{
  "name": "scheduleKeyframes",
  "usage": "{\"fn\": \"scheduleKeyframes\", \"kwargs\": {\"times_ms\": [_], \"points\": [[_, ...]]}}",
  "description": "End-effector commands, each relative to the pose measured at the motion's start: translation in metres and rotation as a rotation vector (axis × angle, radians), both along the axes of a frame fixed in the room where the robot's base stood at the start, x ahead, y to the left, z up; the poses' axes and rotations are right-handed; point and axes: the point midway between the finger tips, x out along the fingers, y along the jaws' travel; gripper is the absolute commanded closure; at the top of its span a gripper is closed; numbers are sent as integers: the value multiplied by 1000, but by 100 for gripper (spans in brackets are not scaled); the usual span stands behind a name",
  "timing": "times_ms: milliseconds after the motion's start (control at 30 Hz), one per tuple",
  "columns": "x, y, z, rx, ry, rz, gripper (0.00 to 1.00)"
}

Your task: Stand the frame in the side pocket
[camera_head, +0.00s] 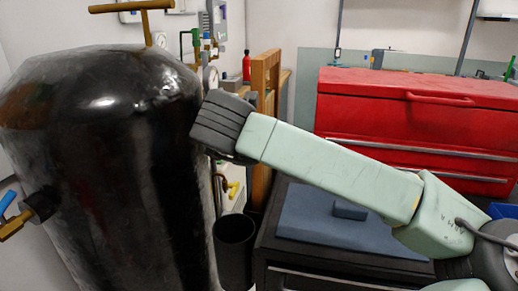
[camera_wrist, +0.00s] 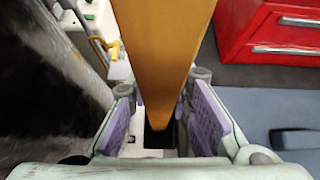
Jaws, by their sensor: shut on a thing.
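The wooden frame (camera_head: 263,78) shows in the head view, rising above and showing below the end of my arm. In the wrist view, one orange-brown wooden bar of the frame (camera_wrist: 160,60) runs between the purple pads of my gripper (camera_wrist: 163,118), which is shut on it. My fingers are hidden behind my wrist in the head view. A dark round open-topped pocket (camera_head: 235,252) is at the side of the dark cabinet, below my wrist. The frame's lower end is partly hidden, so I cannot tell its exact relation to the pocket.
A large black tank (camera_head: 110,170) stands close on the left, with a brass T-handle (camera_head: 132,8) on top. A red toolbox (camera_head: 415,125) sits at the right. A blue-grey mat (camera_head: 340,215) with a small block lies on the cabinet (camera_head: 330,278) below my arm.

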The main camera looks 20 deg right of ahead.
Motion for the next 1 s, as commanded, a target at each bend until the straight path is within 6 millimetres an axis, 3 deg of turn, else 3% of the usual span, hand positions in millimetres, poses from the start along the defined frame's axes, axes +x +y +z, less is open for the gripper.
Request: {"fn": "scheduleKeyframes", "kwargs": {"times_ms": [67,100,400,767,1000], "points": [[0,0,-1,0,-2,-1,100],[0,0,-1,0,0,-1,80],[0,0,-1,0,0,-1,61],[-2,1,2,-1,-1,0,61],[-31,21,25,-3,-5,-1,61]]}}
